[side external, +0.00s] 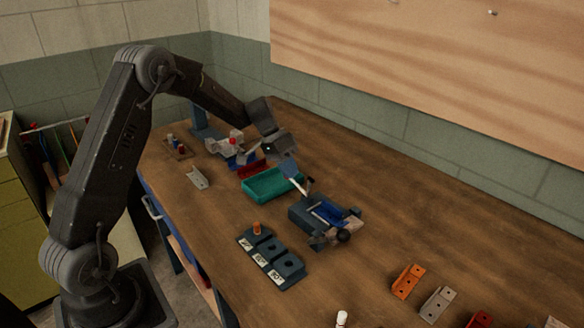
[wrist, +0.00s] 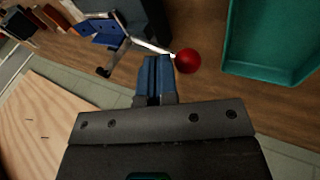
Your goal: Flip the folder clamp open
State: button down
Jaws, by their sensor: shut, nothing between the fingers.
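The folder (side external: 318,214) is a dark blue block with a brighter blue plate on top, standing on the bench right of the teal tray. It also shows at the top left of the wrist view (wrist: 108,32). Its clamp lever (wrist: 150,46) is a thin pale rod ending in a red ball knob (wrist: 187,61). In the side view the lever (side external: 308,186) stands up at a tilt, its knob hidden. My gripper (side external: 292,170) is above the folder's lever. In the wrist view its blue fingers (wrist: 156,62) are shut and empty, beside the knob; contact cannot be told.
A teal tray (side external: 247,190) sits close beside the folder. A dark labelled block (side external: 270,262) stands in front. Another device with a red ball (side external: 233,141) is behind left. Several coloured brackets (side external: 407,282) lie front right. The bench right of the folder is clear.

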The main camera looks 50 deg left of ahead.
jog(key=shift+a+f, duration=0.15)
jog(key=shift+f, duration=0.15)
jog(key=shift+a+f, duration=0.1)
jog(key=shift+f, duration=0.05)
dwell(0.4)
jog(key=d+r+v, duration=0.1)
jog(key=d+v, duration=0.1)
jog(key=v, duration=1.1)
jog(key=shift+s, duration=0.2)
jog(key=shift+r, duration=0.15)
jog(key=s+d+r+y, duration=0.2)
jog(key=s+d+r, duration=0.35)
jog(key=d, duration=0.25)
jog(key=s+d+t+y, duration=0.1)
jog(key=s+d, duration=0.2)
jog(key=s, duration=0.4)
jog(key=s+d+f+t+y, duration=0.1)
jog(key=s+d, duration=0.2)
jog(key=s, duration=0.4)
jog(key=s+d+f+n+t+y, duration=0.1)
jog(key=s+d, duration=0.3)
jog(key=s, duration=0.3)
jog(key=shift+t+y, duration=0.4)
